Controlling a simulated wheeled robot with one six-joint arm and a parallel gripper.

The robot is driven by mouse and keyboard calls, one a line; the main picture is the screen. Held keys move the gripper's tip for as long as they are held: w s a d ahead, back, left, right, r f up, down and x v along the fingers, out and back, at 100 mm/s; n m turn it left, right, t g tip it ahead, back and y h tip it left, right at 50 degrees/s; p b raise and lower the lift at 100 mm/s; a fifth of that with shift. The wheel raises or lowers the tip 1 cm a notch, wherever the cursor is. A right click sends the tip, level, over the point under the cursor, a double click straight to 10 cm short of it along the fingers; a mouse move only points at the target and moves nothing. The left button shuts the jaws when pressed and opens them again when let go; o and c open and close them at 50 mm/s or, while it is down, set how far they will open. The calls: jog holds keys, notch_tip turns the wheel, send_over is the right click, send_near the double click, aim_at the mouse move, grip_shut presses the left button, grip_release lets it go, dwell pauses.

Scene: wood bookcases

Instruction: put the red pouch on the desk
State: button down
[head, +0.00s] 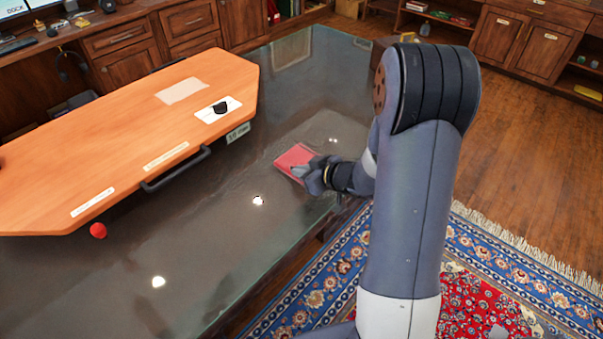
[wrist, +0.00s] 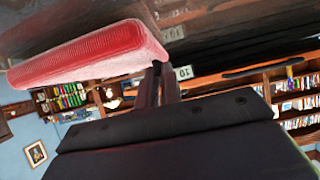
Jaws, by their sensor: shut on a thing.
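The red pouch (head: 296,160) is a flat, box-like red piece over the right part of the dark glass-topped desk (head: 210,215). My gripper (head: 309,171) is shut on its near right edge. In the wrist view, the pouch (wrist: 90,55) reaches left from between my two dark fingers (wrist: 157,80). The dark glossy surface shows close beside it there. I cannot tell whether the pouch touches the glass or is held just above it.
An orange wooden panel (head: 130,130) with a dark handle, labels and a small black item covers the desk's left side. A red ball (head: 98,231) is by its near edge. Glass around the pouch is clear. A patterned rug (head: 480,250) lies right of the desk.

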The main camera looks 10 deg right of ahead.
jog(key=c, duration=1.6)
grip_release()
jog(key=shift+f, duration=0.15)
jog(key=shift+s+d+r, duration=0.15)
jog(key=shift+s+r, duration=0.05)
jog(key=shift+r, duration=0.1)
jog(key=p+v, duration=0.2)
jog(key=v, duration=0.9)
jog(key=shift+s+d, duration=0.1)
jog(key=shift+s, duration=0.15)
